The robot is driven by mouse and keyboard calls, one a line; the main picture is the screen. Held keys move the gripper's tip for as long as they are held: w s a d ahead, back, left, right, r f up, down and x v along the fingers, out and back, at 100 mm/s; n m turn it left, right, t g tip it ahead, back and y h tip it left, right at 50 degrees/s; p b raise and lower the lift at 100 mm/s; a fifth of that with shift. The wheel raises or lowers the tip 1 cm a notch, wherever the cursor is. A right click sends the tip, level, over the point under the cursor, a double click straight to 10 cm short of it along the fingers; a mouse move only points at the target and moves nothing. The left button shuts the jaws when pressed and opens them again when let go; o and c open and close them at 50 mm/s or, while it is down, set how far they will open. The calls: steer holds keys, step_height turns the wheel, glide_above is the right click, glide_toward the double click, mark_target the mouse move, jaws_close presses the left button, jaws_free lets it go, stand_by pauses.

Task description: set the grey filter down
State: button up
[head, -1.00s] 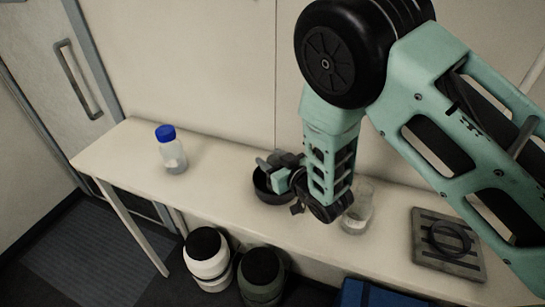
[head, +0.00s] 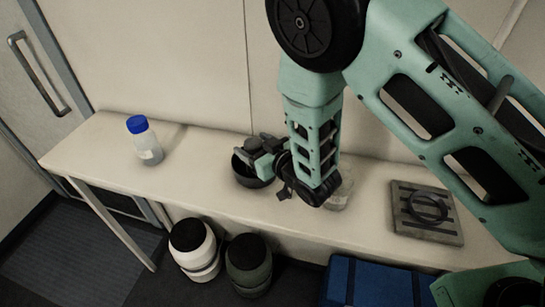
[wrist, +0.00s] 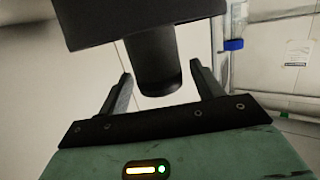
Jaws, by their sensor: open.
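The grey filter (head: 265,139) stands in a round black dish on the white bench in the head view, partly hidden by my gripper. My gripper (head: 257,153) reaches in from the right over the dish, with its fingers apart around the filter. In the wrist view, a dark cylinder, apparently the filter (wrist: 155,65), shows between the two open fingertips (wrist: 160,82), with gaps on both sides. A wide dark form, likely the dish (wrist: 130,22), lies beyond it. Whether the filter's base is fully seated is hidden.
A blue-capped bottle (head: 145,141) stands at the bench's left; a clear glass vessel (head: 341,190) stands just right of my wrist. A grey slatted plate with a dark ring (head: 400,226) lies farther right. Two lidded drums and a blue box (head: 370,285) sit below.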

steer(key=b+v, duration=0.3)
steer(key=v, duration=0.6)
steer(key=shift+s+d+b, duration=0.25)
steer(key=shift+s+b, duration=0.05)
steer(key=shift+b, duration=0.05)
steer(key=s+d+r+g+h, duration=0.2)
steer(key=s+g+h, duration=0.1)
steer(key=s, duration=0.4)
steer(key=s+d+r+g+h, duration=0.2)
steer(key=s+d+r+g, duration=0.1)
steer(key=s+g, duration=0.2)
steer(key=s+d+r+g+h, duration=0.3)
steer(key=s+g, duration=0.1)
steer(key=s, duration=0.6)
steer(key=shift+d+n+g+h, duration=0.15)
steer(key=shift+n+g+h, duration=0.15)
